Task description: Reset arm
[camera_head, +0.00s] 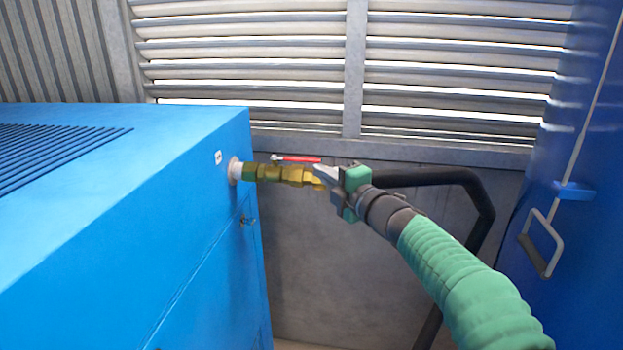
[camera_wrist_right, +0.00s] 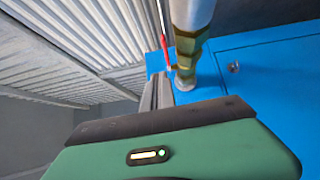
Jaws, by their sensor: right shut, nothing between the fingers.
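My right arm reaches in from the lower right in the head view. Its gripper (camera_head: 322,174) is shut and empty, close to the outer end of a brass valve (camera_head: 278,173) on the side of the blue machine. I cannot tell whether they touch. The valve's red lever (camera_head: 298,159) lies along the pipe, just above the brass body. In the right wrist view the shut fingers (camera_wrist_right: 160,88) are beside the brass fitting (camera_wrist_right: 187,60), with the red lever (camera_wrist_right: 165,45) just beyond their tips. My left gripper is not in view.
The blue machine (camera_head: 120,200) fills the left, with a grille on top. A black pipe (camera_head: 445,178) runs behind my arm and bends down. A blue cabinet (camera_head: 570,150) with a metal handle (camera_head: 541,243) stands at the right. A louvred wall (camera_head: 250,50) closes the back.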

